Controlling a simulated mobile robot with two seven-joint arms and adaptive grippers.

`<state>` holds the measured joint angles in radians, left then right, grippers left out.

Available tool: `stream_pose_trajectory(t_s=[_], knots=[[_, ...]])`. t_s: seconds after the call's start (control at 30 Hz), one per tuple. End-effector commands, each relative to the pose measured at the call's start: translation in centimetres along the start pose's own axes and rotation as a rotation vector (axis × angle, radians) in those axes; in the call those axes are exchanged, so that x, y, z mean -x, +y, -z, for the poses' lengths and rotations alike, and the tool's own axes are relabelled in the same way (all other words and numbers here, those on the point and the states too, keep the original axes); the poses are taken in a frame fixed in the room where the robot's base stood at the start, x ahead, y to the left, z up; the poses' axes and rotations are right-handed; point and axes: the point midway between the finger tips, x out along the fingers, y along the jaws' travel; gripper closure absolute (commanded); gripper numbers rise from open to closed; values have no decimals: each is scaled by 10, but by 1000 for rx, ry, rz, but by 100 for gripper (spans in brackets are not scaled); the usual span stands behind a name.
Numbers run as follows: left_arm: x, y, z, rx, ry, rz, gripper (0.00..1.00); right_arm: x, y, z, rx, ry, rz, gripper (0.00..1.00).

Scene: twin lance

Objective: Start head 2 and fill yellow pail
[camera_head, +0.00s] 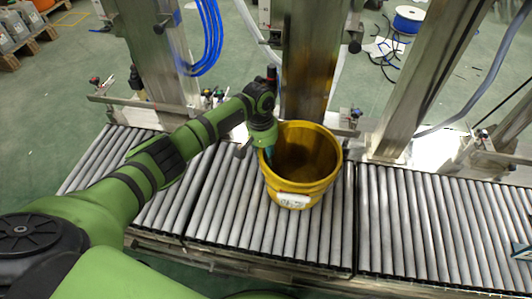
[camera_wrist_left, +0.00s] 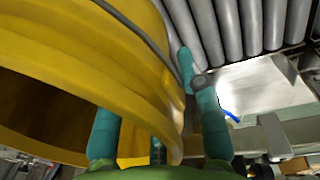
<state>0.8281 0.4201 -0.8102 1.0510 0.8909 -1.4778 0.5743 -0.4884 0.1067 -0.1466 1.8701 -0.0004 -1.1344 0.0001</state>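The yellow pail (camera_head: 291,188) stands upright on the roller conveyor (camera_head: 230,205), in front of the middle steel column. It has a white label on its front, and its inside looks brown and shadowed. My left gripper (camera_head: 268,150) is at the pail's left rim. In the left wrist view its teal fingers (camera_wrist_left: 160,135) are spread apart, with the yellow pail wall (camera_wrist_left: 125,65) passing close to and between them. I cannot tell whether they touch it. A small teal tip at the right edge (camera_head: 522,251) may belong to my right gripper. I cannot tell which part is head 2.
Steel columns stand behind the conveyor, at left (camera_head: 150,55), middle (camera_head: 308,60) and right (camera_head: 425,75). Small valves and brackets sit along the back rail. The rollers right of the pail (camera_head: 430,220) are clear. Blue hoses (camera_head: 208,35) hang at upper left.

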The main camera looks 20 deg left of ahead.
Motion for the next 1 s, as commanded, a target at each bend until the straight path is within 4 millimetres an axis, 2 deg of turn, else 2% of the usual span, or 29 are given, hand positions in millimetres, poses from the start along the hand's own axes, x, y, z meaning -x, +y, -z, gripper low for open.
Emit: stream_pose_trajectory(t_s=[0.23,0.37,0.47,0.8,1.0], knots=[[-1,-1,-1,0,-2,3,62,-1,0,0,0,0,0,100],[6,0,0,-1,1,1,62,-1,1,0,0,0,-1,100],[21,-1,1,-1,3,0,62,0,0,0,0,0,-1,100],[92,0,1,0,3,0,62,0,0,0,0,1,0,100],[115,0,0,-1,0,0,62,0,0,0,0,0,0,100]])
